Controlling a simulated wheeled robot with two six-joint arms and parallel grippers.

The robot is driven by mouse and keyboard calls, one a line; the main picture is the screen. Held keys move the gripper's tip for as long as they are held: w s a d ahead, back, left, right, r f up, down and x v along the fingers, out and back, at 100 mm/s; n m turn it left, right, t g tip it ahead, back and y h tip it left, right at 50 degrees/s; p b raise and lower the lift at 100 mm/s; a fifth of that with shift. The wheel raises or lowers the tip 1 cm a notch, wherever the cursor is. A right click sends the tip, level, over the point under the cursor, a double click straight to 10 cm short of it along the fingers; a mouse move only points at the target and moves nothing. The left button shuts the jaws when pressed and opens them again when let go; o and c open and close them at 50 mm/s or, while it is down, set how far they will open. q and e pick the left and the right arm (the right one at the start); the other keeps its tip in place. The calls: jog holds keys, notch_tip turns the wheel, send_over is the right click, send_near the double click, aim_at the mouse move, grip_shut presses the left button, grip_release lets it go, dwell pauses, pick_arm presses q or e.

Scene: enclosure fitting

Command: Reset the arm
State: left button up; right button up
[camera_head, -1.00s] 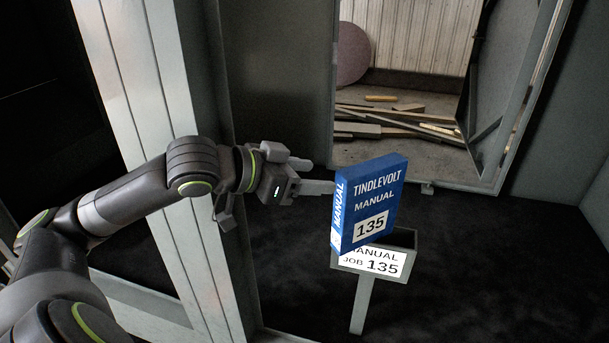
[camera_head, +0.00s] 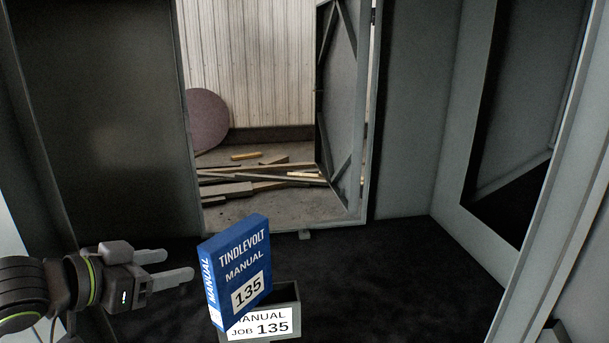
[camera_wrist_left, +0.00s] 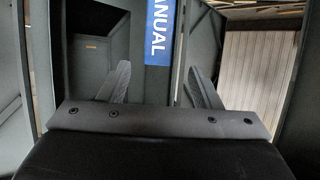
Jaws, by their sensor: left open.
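My left gripper (camera_head: 170,267) comes in from the left edge in the head view. Its fingers are apart and empty, pointing right toward the blue Tindlevolt manual 135 (camera_head: 238,262), with a gap between them. The manual stands tilted in a grey holder (camera_head: 288,306) whose white label reads manual job 135. In the left wrist view, the manual's blue spine (camera_wrist_left: 158,32) shows beyond and between the open fingers (camera_wrist_left: 155,85). My right gripper is in neither view.
An open doorway behind shows planks (camera_head: 262,178) on the floor and a round mauve disc (camera_head: 206,120). Its door (camera_head: 342,110) stands open at the right. Grey frames and panels (camera_head: 530,180) enclose the right side. Dark floor (camera_head: 390,270) is clear right of the holder.

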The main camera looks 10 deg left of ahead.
pick_arm(q)
jog(key=s+a+f+n+g+y, duration=0.1)
jog(key=s+a+f+n+y, duration=0.15)
jog(key=f, duration=0.85)
jog(key=s+a+f+n+g+y, duration=0.15)
jog(key=s+f, duration=0.25)
jog(key=f, duration=0.6)
jog(key=s+f+n+g+y, duration=0.2)
jog(key=s+f+g+y, duration=0.3)
jog(key=s+f, duration=1)
notch_tip(320, 180, down, 28)
jog(key=s+r+g+h+b, duration=0.1)
jog(key=s+g+b, duration=0.1)
jog(key=s+b, duration=0.15)
jog(key=s+f+b, duration=0.1)
jog(key=s+f, duration=0.5)
jog(key=f, duration=0.3)
jog(key=s+f+g+b, duration=0.1)
jog(key=s+f, duration=0.6)
jog(key=f, duration=0.2)
jog(key=shift+s+d+h+b, duration=0.2)
jog(key=shift+s+h+b, duration=0.1)
jog(key=shift+h+b, duration=0.1)
